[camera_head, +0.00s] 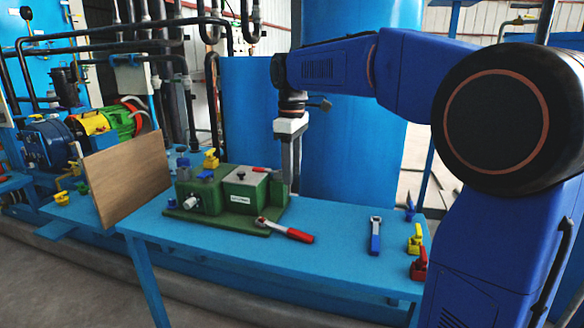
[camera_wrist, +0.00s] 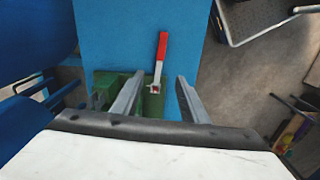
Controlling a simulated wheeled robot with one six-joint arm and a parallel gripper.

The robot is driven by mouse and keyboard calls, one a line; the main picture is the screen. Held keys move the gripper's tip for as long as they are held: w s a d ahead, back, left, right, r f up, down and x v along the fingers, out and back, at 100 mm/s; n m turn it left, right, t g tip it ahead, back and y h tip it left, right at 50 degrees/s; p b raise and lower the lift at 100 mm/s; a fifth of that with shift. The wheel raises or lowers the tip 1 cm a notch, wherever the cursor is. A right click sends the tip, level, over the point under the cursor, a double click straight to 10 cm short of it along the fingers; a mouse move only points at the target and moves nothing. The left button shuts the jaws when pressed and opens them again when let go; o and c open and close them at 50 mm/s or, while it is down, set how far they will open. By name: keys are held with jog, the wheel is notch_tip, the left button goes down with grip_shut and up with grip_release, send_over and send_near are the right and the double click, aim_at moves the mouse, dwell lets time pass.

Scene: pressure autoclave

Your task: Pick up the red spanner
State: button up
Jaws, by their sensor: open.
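The red spanner (camera_head: 299,236) has a red handle and a silver head. It lies at the front of the blue table, its head at the edge of the green base and its handle pointing right. In the wrist view, the red spanner (camera_wrist: 162,48) shows ahead, its head in the gap between the fingers as seen from there. My gripper (camera_head: 293,183) points down beside the right end of the green fixture, above and behind the spanner. In the wrist view, my gripper (camera_wrist: 160,80) has its two fingers wide apart with nothing held.
The green fixture (camera_head: 206,196) stands left of my gripper, with a grey block on top. A blue spanner (camera_head: 375,238) lies to the right. Blue, yellow (camera_head: 415,240) and red (camera_head: 419,265) valve pieces line the right edge. A wooden board (camera_head: 128,178) leans at left.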

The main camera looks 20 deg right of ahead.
jog(key=shift+r, duration=0.3)
send_over(289, 229)
jog(key=f, duration=1.3)
jog(key=shift+w+d+f, duration=0.2)
jog(key=shift+f, duration=0.2)
jog(key=shift+s+a+f, duration=0.1)
jog(key=shift+s+f, duration=0.05)
jog(key=shift+f, duration=1.2)
jog(key=shift+s+a+f, duration=0.1)
jog(key=shift+s+f, duration=0.05)
jog(key=shift+f, duration=1.15)
grip_shut()
